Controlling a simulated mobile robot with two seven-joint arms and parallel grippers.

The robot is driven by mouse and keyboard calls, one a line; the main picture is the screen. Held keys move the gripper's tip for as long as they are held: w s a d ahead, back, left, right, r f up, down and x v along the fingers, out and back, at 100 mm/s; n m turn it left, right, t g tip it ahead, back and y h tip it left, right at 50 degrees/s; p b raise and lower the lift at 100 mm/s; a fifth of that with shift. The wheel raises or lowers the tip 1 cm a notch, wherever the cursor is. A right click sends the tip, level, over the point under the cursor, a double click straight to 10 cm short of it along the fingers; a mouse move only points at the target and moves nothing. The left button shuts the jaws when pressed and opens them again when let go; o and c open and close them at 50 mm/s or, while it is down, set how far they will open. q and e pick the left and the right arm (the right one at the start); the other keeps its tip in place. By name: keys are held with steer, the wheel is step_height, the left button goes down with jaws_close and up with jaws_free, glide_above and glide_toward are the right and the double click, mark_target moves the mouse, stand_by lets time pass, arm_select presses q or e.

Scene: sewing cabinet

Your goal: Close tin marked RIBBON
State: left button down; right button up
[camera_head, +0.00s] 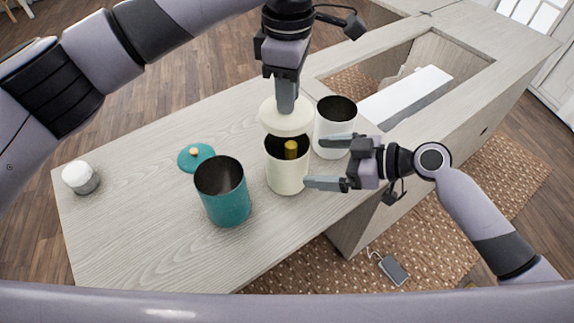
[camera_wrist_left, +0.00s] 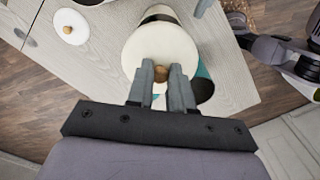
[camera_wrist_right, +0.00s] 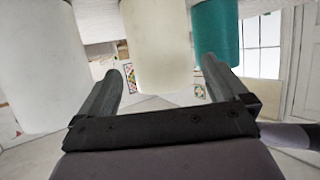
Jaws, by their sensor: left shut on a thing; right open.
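A cream tin (camera_head: 287,174) stands open on the table, with a gold-coloured item (camera_head: 291,149) inside. My left gripper (camera_head: 287,104) is shut on the knob of a cream lid (camera_head: 287,121) and holds it above the tin's mouth, slightly towards the back. In the left wrist view the fingers grip the wooden knob on the lid (camera_wrist_left: 160,48). My right gripper (camera_head: 330,162) is open at the right of the cream tin, its fingers pointing towards it. The right wrist view shows the cream tin (camera_wrist_right: 157,45) between the spread fingers. No RIBBON marking is readable.
An open teal tin (camera_head: 225,195) stands left of the cream tin and an open white tin (camera_head: 335,130) right of it. A teal lid (camera_head: 195,157) and a small white-topped jar (camera_head: 81,177) are farther left. A white lid (camera_wrist_left: 70,27) lies on the table.

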mark_target(297, 160)
steer(key=x, duration=0.6)
steer(key=shift+a, duration=0.2)
steer(key=c, duration=1.1)
arm_select(q)
steer(key=shift+f, duration=2.45)
arm_select(e)
steer(key=shift+c, duration=0.2)
arm_select(q)
steer(key=shift+f, duration=0.9)
arm_select(e)
steer(key=shift+w, duration=0.1)
arm_select(q)
steer(key=shift+f, duration=0.65)
steer(key=c, duration=0.9)
jaws_free()
